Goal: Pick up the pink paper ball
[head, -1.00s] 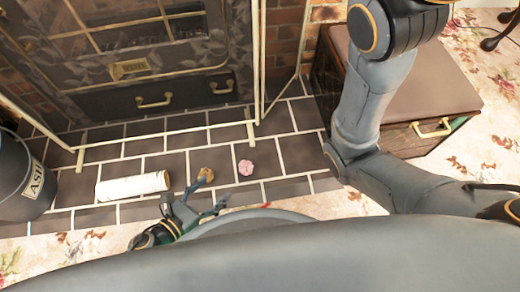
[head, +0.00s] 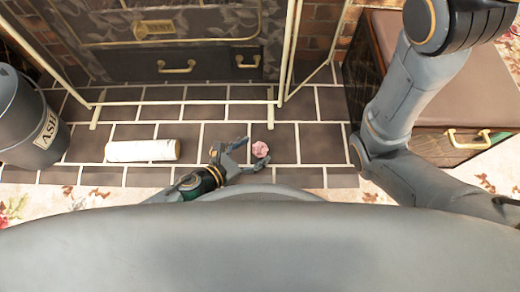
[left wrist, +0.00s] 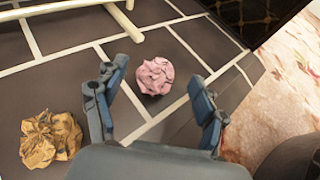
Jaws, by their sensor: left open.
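The pink paper ball (head: 260,149) lies on the dark tiled hearth (head: 310,143). In the left wrist view the same crumpled pink ball (left wrist: 155,76) appears in the gap between my left gripper's fingers, near the tips. My left gripper (head: 251,156) is low over the hearth, just left of the ball. It is open and empty, and its spread fingers also show in the left wrist view (left wrist: 158,84). I cannot tell whether a finger touches the ball. My right arm shows at the right, but its gripper is out of view.
A crumpled brown paper (left wrist: 48,138) lies left of my left gripper in the wrist view. The fireplace screen's metal frame (head: 190,102) is behind. A brown chest (head: 465,85) is at right.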

